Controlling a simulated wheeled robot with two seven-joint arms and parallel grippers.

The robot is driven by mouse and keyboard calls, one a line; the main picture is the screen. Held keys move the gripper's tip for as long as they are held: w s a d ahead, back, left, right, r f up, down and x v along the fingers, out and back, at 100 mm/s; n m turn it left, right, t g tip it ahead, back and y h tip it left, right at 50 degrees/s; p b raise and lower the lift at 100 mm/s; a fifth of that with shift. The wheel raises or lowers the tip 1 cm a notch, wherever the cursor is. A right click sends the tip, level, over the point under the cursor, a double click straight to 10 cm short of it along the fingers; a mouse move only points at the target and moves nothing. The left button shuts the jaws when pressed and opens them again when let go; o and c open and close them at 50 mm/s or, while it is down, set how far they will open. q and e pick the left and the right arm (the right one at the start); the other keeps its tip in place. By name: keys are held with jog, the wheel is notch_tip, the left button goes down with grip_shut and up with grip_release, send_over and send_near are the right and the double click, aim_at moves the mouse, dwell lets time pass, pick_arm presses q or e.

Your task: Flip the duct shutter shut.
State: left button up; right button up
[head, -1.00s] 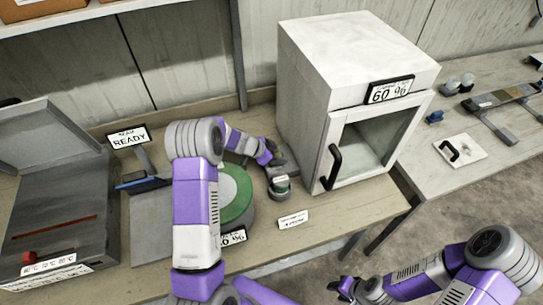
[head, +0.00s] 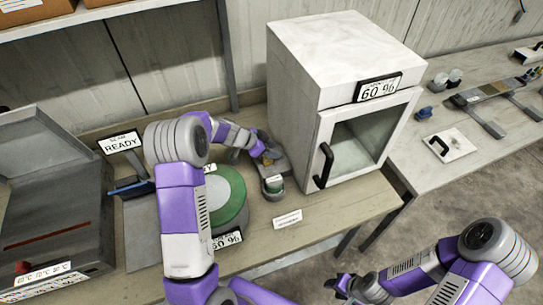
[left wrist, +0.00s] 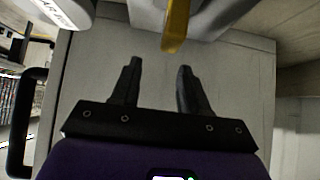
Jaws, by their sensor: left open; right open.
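The duct shutter seems to be the small grey fitting (head: 277,163) on the bench against the left side of the white cabinet. A yellow lever (left wrist: 176,28) stands out in the left wrist view, and a yellowish bit shows on the fitting in the head view. My left gripper (head: 266,157) is at the fitting, partly hidden by its own arm. In the left wrist view my left gripper (left wrist: 158,72) is open and empty, with the lever just beyond and right of its fingertips, apparently not touching. My right gripper (head: 338,285) is open and empty, low in front of the bench.
The white cabinet (head: 335,60) with its black handle (head: 323,165) stands close on the right. An open grey case (head: 50,215) is at left. A second bench (head: 440,180) is at right.

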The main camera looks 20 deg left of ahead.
pick_arm(q)
jog(key=shift+r, duration=2.3)
